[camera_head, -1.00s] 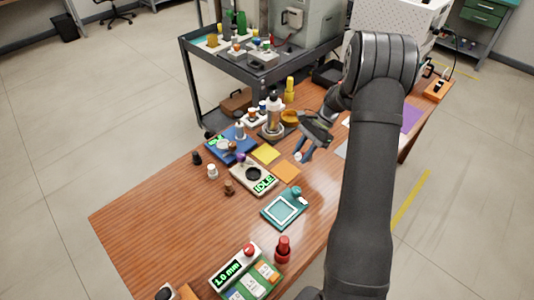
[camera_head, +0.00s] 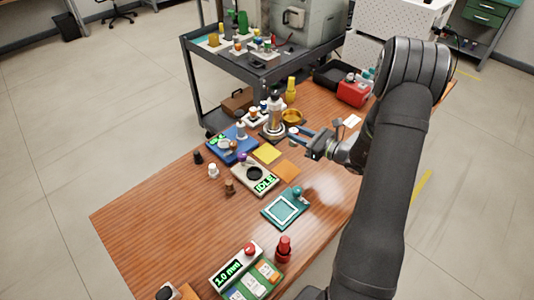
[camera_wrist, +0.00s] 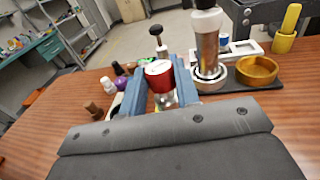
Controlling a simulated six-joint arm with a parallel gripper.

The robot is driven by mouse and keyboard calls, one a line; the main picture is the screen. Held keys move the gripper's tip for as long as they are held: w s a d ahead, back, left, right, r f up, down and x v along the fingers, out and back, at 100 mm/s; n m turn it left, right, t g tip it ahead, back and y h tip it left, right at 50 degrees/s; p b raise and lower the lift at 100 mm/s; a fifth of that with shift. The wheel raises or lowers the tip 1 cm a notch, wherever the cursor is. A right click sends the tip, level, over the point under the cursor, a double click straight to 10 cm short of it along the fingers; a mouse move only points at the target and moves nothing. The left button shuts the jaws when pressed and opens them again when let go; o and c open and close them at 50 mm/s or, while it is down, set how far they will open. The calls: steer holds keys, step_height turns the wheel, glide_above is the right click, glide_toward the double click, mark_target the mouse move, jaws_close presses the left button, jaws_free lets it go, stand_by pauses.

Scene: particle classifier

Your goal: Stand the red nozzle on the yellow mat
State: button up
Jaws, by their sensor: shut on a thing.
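The red nozzle (camera_wrist: 158,70) shows in the wrist view between the two blue fingers of my gripper (camera_wrist: 160,88), which is shut on it. A pale face and a clear or silvery part also show there. In the head view my gripper (camera_head: 299,133) points left, above the table beside the tall silver cylinder; only a small pale tip of the held thing shows. The yellow mat (camera_head: 266,153) is a bare flat square, left of and nearer than the gripper. It is hidden in the wrist view.
An orange mat (camera_head: 287,172) lies beside the yellow one. Around them are the scale reading IDLE (camera_head: 255,176), a blue tray (camera_head: 232,147), the silver cylinder (camera_head: 274,122), an amber dish (camera_head: 292,115) and a teal frame (camera_head: 285,209). The table's front left is clear.

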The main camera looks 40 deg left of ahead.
steer(key=s+a+f, duration=0.1)
steer(key=a+f, duration=0.1)
steer(key=a, duration=0.1)
steer(key=s+a+f+m+t, duration=0.1)
steer(key=a+f, duration=0.1)
steer(key=a, duration=0.1)
steer(key=s+a+f+t+y, duration=0.1)
steer(key=a+f, duration=0.1)
steer(key=a, duration=0.2)
steer(key=shift+f+m, duration=0.3)
steer(key=shift+f, duration=1.95)
steer(key=shift+f, duration=0.2)
steer(key=o, duration=1.1)
steer(key=shift+r, duration=0.1)
